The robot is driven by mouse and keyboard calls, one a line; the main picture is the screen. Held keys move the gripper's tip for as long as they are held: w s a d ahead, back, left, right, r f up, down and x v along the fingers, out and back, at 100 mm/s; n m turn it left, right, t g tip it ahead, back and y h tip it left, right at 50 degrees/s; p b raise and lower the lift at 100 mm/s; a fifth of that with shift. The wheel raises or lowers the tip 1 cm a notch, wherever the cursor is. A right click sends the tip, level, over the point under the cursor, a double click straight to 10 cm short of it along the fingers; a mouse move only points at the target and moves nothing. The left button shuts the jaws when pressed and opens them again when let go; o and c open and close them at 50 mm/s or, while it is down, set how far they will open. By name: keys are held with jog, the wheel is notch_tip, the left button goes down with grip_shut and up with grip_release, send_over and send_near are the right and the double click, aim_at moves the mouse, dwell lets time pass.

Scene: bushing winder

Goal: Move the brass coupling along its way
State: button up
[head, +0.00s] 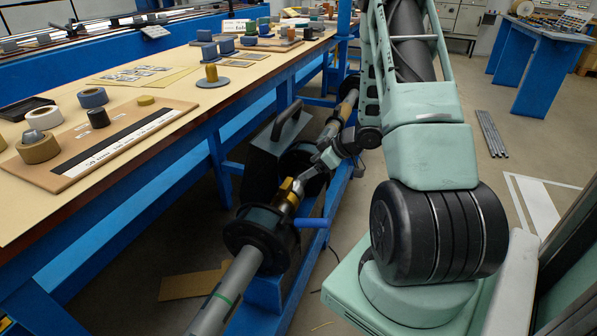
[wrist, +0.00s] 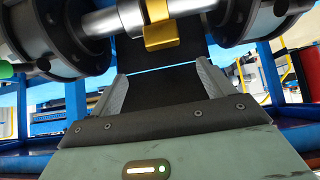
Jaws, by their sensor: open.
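The brass coupling (head: 286,196) sits around the grey shaft, between the black flange (head: 262,238) and the black round part behind it. In the wrist view the coupling (wrist: 161,32) is a yellow metal collar with a block on its lower side, ahead of my gripper. My gripper (wrist: 162,78) is open, with its two fingers apart and nothing held between them. In the head view my gripper (head: 308,178) is beside the coupling, close to it; whether they touch I cannot tell.
The workbench (head: 175,100) at left holds tape rolls (head: 93,97) and small parts. Floor at right is partly clear.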

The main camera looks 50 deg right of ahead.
jog(key=v, duration=0.3)
jog(key=shift+s+r, duration=0.25)
jog(key=shift+s, duration=0.05)
dwell(0.4)
